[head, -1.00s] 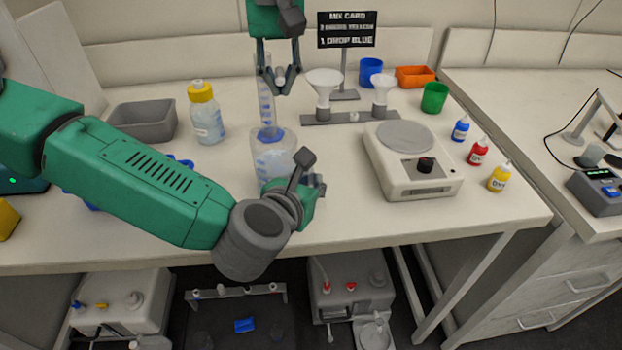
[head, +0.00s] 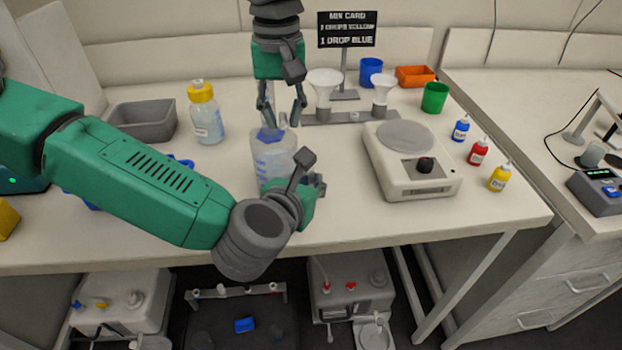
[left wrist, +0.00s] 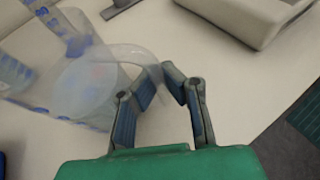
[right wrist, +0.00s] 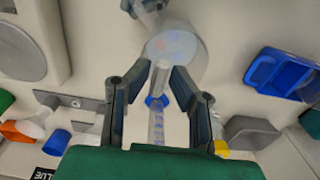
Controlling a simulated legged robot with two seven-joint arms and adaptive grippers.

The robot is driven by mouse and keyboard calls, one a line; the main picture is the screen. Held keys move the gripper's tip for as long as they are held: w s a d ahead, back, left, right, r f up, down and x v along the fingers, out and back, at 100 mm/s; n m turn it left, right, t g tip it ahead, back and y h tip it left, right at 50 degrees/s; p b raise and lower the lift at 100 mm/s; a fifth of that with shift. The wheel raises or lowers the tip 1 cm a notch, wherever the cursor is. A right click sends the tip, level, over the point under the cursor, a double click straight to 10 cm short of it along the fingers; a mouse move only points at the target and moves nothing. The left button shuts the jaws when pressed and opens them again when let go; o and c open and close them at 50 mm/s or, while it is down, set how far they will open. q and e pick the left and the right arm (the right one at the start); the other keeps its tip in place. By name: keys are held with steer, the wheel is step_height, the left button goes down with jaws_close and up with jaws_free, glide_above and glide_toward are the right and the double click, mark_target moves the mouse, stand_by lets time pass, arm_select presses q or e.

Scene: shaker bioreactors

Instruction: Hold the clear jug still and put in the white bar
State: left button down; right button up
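The clear jug (head: 268,158), with blue marks, stands upright on the bench. It also shows in the left wrist view (left wrist: 85,85), and its round mouth in the right wrist view (right wrist: 182,42). In the right wrist view a pale elongated piece, seemingly the white bar (right wrist: 160,76), lies between those fingertips (right wrist: 163,68). I cannot tell whether they touch it.
A clear graduated cylinder with a blue collar (right wrist: 157,102) stands close behind the jug. A holder with white funnels (head: 324,88) and a white scale (head: 412,160) are at the right. A yellow-capped bottle (head: 206,115) and grey tray (head: 143,119) are at the left.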

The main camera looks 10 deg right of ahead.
stand_by(0.3)
step_height(320, 180, up, 12)
stand_by(0.5)
steer(key=shift+w+f, duration=0.1)
stand_by(0.7)
arm_select(q)
steer(key=c, duration=1.6)
jaws_free()
steer(key=shift+c, duration=0.2)
